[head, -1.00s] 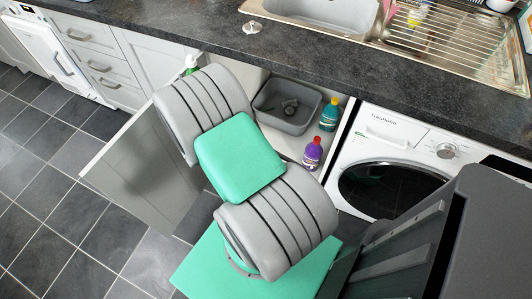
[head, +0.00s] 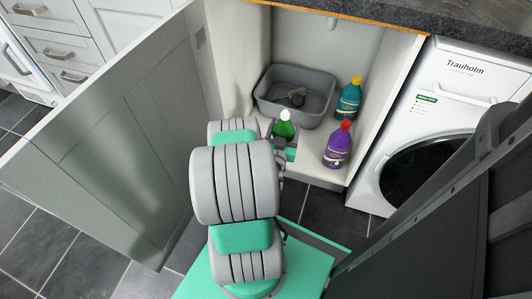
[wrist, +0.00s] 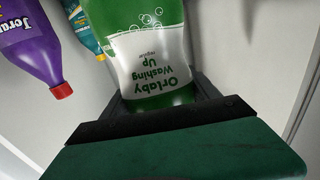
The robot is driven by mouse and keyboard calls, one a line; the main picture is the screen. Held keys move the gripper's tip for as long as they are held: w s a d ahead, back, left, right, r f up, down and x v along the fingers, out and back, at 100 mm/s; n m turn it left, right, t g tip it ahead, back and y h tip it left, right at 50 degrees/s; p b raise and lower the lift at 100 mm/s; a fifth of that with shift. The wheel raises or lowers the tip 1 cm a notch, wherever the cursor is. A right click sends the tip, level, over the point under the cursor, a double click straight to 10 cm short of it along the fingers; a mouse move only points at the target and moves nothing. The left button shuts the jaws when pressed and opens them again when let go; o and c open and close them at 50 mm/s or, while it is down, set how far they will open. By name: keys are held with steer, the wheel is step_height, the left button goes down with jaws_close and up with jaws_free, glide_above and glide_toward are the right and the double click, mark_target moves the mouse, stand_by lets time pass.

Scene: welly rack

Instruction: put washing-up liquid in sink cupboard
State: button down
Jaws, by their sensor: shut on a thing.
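The washing-up liquid (head: 284,127) is a green bottle with a white cap, at the cupboard opening in the head view. In the wrist view the bottle (wrist: 152,65) appears upside down, its label reading "Orlaby Washing Up". My gripper (head: 284,147) is shut on it; the jaws show dark around the bottle's lower end in the wrist view. The sink cupboard (head: 345,45) stands open, its grey door (head: 110,140) swung out to the left. My arm hides part of the cupboard's left floor.
A grey basin (head: 265,99) holding a dark brush stands inside at the back. A teal bottle (head: 349,98) and a purple bottle (head: 338,147) stand at the right of the cupboard floor. A washing machine (head: 440,120) is to the right.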

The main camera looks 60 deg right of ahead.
steer(key=w+d+f+b, duration=0.3)
steer(key=w+d+f, duration=0.1)
steer(key=f, duration=0.3)
steer(key=w+d+f+b, duration=0.4)
steer(key=d+f, duration=0.2)
steer(key=d, duration=0.1)
steer(key=shift+w+f, duration=0.35)
steer(key=shift+a+f, duration=0.1)
steer(key=shift+f, duration=0.05)
steer(key=shift+c, duration=0.9)
jaws_free()
